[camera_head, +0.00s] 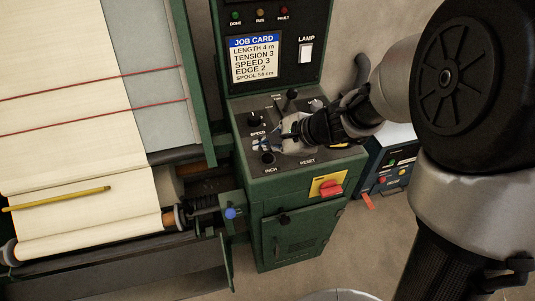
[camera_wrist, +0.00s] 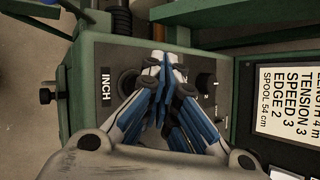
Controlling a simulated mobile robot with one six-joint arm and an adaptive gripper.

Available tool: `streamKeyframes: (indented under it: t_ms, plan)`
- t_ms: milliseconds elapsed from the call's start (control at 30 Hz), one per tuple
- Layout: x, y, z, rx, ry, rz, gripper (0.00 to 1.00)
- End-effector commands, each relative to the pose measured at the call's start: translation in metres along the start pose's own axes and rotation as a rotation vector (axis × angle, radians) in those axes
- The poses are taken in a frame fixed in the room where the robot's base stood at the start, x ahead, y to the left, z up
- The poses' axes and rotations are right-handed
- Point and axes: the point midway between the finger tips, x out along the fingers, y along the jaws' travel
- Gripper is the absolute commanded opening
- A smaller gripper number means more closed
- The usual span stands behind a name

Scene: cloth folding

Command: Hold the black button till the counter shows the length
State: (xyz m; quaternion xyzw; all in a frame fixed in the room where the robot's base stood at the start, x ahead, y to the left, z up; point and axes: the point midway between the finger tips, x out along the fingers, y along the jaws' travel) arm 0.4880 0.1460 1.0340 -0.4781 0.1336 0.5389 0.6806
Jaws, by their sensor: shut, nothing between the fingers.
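The black button (camera_head: 268,158), labelled INCH, sits on the sloped top of the green control console (camera_head: 290,182). In the wrist view the black button (camera_wrist: 126,80) is beside the INCH label, partly covered by a finger. My gripper (camera_head: 259,145) is shut and empty, with its fingertips over the panel between the button and the SPEED knob (camera_head: 255,118). In the wrist view my gripper (camera_wrist: 166,58) points at the panel next to the button; I cannot tell whether it touches anything. The job card (camera_head: 255,60) reads LENGTH 4 m. I make out no counter.
A LAMP switch (camera_head: 306,53) and small lamps are on the upright panel.

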Motion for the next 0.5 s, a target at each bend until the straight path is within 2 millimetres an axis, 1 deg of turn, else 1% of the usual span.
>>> streamKeyframes:
  t_ms: [33, 300, 500]
  plan:
    - [-0.007, -0.005, 0.005, 0.000, 0.000, -0.001, 0.00]
    - [-0.025, -0.018, 0.018, -0.001, 0.000, -0.001, 0.00]
    - [-0.025, -0.018, 0.018, 0.000, 0.000, 0.000, 0.00]
